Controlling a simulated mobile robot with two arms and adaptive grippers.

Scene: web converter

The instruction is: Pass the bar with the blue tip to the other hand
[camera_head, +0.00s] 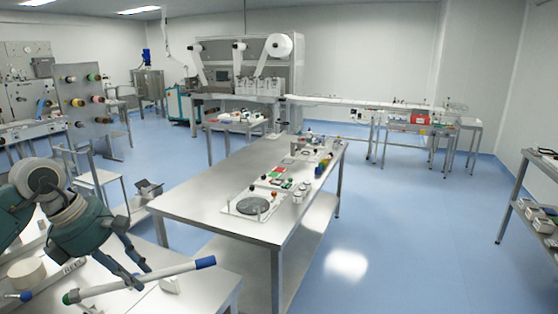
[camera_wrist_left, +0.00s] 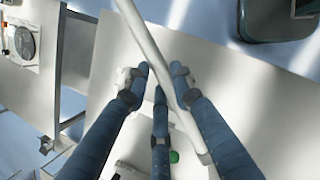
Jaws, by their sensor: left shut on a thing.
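The bar with the blue tip is a long pale rod (camera_head: 165,275). My right gripper is in neither view.
The near table (camera_head: 205,291) carries a pale roll (camera_head: 26,272) and a small white block (camera_head: 170,285). Another blue-tipped item (camera_head: 22,296) lies at the lower left. A long steel table (camera_head: 190,205) with small parts stands beyond. Blue floor (camera_head: 400,230) is clear on the right.

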